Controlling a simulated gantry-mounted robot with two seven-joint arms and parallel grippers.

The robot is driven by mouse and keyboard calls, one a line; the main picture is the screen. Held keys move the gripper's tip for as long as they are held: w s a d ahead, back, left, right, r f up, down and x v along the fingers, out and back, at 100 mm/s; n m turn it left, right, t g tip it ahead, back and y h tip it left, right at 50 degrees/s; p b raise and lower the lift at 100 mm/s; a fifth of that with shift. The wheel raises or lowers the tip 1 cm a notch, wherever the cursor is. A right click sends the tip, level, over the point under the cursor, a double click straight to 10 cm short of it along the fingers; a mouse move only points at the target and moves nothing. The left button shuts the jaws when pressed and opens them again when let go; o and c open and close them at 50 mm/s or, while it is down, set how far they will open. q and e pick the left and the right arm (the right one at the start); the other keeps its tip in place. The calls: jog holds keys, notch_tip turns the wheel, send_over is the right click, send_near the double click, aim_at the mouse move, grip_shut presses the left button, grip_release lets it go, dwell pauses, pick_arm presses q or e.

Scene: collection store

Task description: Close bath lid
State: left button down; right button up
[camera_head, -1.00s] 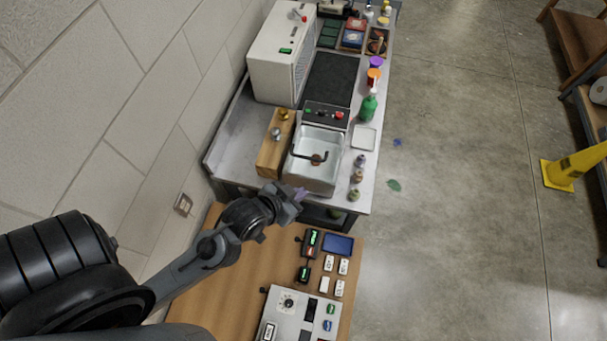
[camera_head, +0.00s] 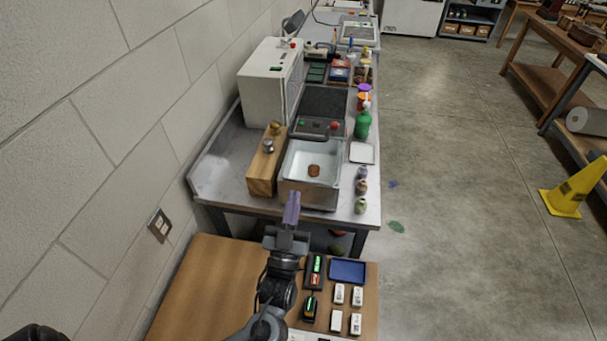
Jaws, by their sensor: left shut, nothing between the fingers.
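The bath (camera_head: 308,195) is a steel-sided box with a white basin, standing on the grey bench. Its top is open, and a small round brown thing (camera_head: 314,171) lies inside. A control strip (camera_head: 316,127) with a red knob and a green button runs along its back edge. A dark flat panel (camera_head: 323,101) lies behind that strip; I cannot tell whether it is the lid. My left gripper (camera_head: 292,195) has purple fingertips, is shut and empty, and points at the bath from its near side. I cannot tell whether it touches the bath. My right gripper is not in view.
A wooden block with metal knobs (camera_head: 264,172) stands close left of the bath. Small bottles (camera_head: 361,188), a white tray (camera_head: 362,153) and a green bottle (camera_head: 362,124) line the right side. A white cabinet (camera_head: 264,85) stands behind left. A wooden table (camera_head: 215,290) is nearer.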

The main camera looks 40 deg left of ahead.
pick_arm(q)
jog(key=w+a+r+p, duration=0.1)
jog(key=w+a+r, duration=0.1)
jog(key=w, duration=0.3)
jog(key=w+a+r+p, duration=0.1)
jog(key=w+a+r, duration=0.1)
jog(key=w+a, duration=0.2)
jog(key=shift+w, duration=1.1)
jog(key=shift+a+r, duration=0.1)
jog(key=shift+r, duration=0.05)
